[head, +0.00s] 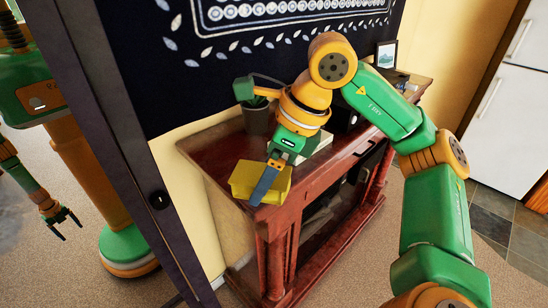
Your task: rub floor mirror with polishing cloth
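The floor mirror (42,140) stands at the left in a dark frame (112,145) and reflects part of my green and orange body. A yellow piece (276,188), which looks like the folded polishing cloth, is at the near corner of the cabinet top. My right gripper (265,185) points down at it. One blue-grey finger lies across its near face; the other finger is hidden, so I cannot tell whether the grip is closed. My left gripper is not directly in view; a gripper with parted fingers shows in the mirror.
A reddish wooden cabinet (212,150) carries a potted plant (256,115), books (318,146) and a picture frame (386,54). A dark patterned hanging (210,80) covers the wall behind. Carpet (345,272) is clear in front; a white fridge (512,120) stands right.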

